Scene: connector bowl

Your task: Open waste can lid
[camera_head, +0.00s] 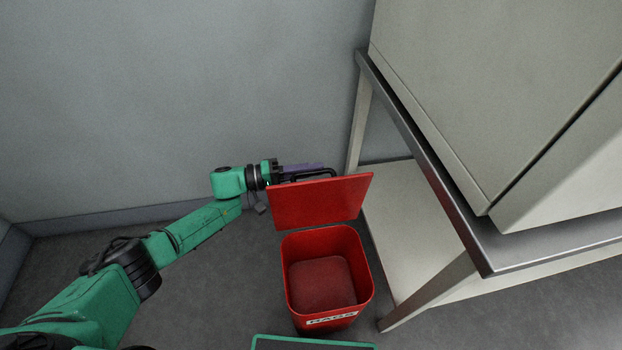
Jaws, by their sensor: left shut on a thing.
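The red waste can (327,275) stands on the floor in the lower middle of the head view, with a white lettered label on its front. Its red lid (320,201) is raised and tilted up at the back of the can, so the inside shows empty. My left gripper (308,174) is at the upper back edge of the lid, shut on the lid's dark handle as far as I can see; the fingers are partly hidden by the lid. My right gripper is not in view.
A grey wall (180,90) rises close behind the lid and my left arm. A metal-framed table (500,247) carrying a large pale cabinet (500,90) stands close to the right of the can. Bare floor (215,290) lies left of the can.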

